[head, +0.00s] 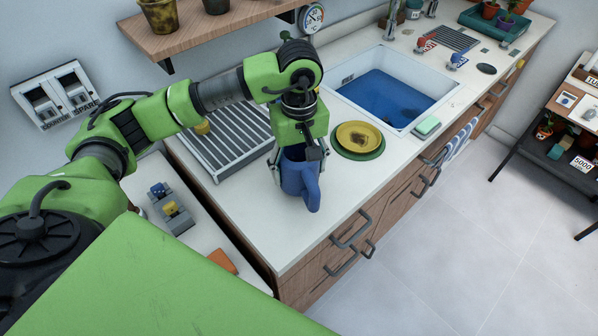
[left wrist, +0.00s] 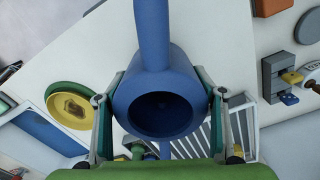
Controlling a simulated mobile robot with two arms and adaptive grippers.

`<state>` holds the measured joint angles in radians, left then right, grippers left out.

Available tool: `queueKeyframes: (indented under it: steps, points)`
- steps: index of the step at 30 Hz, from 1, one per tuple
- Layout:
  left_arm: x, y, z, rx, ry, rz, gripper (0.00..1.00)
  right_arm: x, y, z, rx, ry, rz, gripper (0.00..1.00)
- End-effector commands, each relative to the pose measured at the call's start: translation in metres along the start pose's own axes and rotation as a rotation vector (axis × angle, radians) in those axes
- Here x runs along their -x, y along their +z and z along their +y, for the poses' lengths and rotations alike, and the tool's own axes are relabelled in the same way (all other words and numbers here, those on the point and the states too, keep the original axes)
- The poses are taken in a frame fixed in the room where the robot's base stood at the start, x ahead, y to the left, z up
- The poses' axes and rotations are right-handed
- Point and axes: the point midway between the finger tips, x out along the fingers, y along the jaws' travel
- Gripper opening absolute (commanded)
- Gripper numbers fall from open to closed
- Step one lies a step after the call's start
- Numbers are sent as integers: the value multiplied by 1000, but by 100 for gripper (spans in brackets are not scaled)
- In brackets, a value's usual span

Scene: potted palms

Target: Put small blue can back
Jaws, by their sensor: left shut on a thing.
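The small blue can (head: 298,181) is a watering can with a spout pointing toward the counter's front edge. My left gripper (head: 294,164) comes down from above and is shut on its body, one finger on each side. In the left wrist view, the blue can (left wrist: 158,82) fills the middle, with its round dark opening facing the camera and its spout running up. The fingers of my left gripper (left wrist: 160,115) press on both its sides. The can is over the white counter (head: 262,225); whether it touches the surface I cannot tell. My right gripper is not in view.
A yellow plate (head: 359,136) on a green plate (head: 364,154) is just right of the can. A ribbed drying rack (head: 215,150) stands at its left. Behind is a sink (head: 385,90) with a blue basin. A wooden shelf (head: 210,35) with pots hangs above. The counter's near end is clear.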

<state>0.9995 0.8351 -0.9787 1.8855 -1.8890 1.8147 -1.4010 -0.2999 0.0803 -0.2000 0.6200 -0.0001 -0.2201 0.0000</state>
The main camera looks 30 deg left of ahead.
Motion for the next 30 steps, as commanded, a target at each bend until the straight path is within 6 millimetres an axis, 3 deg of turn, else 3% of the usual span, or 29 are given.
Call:
queueKeyframes:
  steps: [9, 21, 22, 23, 24, 30]
  points:
    - [-35, -6, 2, 0, -2, -1, 32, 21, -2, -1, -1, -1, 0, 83]
    - [-42, -6, 2, -1, 0, 1, 32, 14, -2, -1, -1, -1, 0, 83]
    - [-42, -6, 2, 0, -2, 0, 68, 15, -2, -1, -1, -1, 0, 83]
    - [-41, -6, 2, 0, -2, 0, 76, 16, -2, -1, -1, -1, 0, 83]
    - [-41, -6, 2, 0, -2, 0, 80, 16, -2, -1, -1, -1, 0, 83]
    - [-41, -6, 2, 0, -2, 0, 80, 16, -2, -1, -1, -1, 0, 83]
